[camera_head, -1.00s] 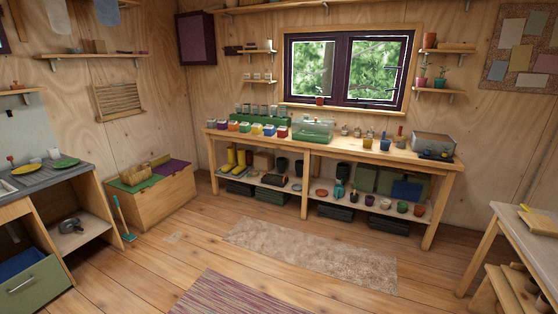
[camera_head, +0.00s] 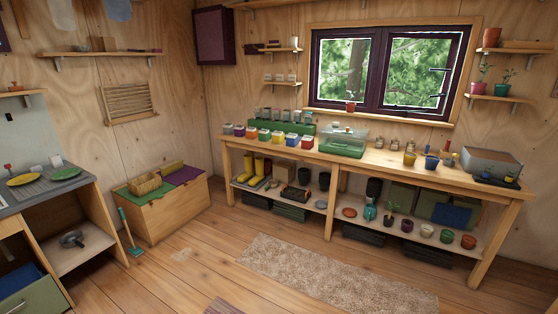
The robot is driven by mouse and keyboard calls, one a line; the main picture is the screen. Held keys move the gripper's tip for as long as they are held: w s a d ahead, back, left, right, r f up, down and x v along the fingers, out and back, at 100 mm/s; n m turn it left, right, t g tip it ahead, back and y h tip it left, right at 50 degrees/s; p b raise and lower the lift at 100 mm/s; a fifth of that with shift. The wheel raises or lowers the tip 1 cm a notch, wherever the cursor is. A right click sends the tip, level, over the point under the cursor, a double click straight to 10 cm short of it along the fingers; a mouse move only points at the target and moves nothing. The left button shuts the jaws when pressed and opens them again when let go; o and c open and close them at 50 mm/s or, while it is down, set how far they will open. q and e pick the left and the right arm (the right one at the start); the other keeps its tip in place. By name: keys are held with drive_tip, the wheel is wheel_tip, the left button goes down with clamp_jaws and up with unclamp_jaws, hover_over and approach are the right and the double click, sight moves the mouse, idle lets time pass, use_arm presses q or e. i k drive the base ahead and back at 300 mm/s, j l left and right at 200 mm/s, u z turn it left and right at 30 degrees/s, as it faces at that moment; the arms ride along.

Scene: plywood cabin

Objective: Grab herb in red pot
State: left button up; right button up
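A small reddish pot (camera_head: 350,107) stands on the windowsill; whether it holds a herb is too small to tell. A pink-red pot with a leafy plant (camera_head: 477,86) stands on the small shelf right of the window, beside a teal pot with a plant (camera_head: 502,89). On the bench's lower shelf, a seedling in a dark pot (camera_head: 390,216) stands left of several small pots, among them a red pot (camera_head: 468,242) with no plant visible. Neither of my grippers is in view.
The long wooden bench (camera_head: 395,162) stands along the window wall, bearing several coloured boxes (camera_head: 265,135). A beige rug (camera_head: 320,270) lies on open floor before it. A wooden chest (camera_head: 183,213) and a broom (camera_head: 130,235) stand left; the counter (camera_head: 45,190) is nearer.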

sight(350, 107)
drive_tip(key=i+z, duration=0.1)
drive_tip(key=i, duration=0.85)
drive_tip(key=i+j+z, duration=0.2)
drive_tip(key=i+z, duration=0.3)
drive_tip(key=i+j+z, duration=0.5)
drive_tip(key=i, duration=0.15)
drive_tip(key=i+j+z, duration=0.5)
drive_tip(key=j, duration=0.15)
drive_tip(key=i+j+z, duration=0.3)
drive_tip(key=j+z, duration=0.2)
drive_tip(key=j, duration=0.25)
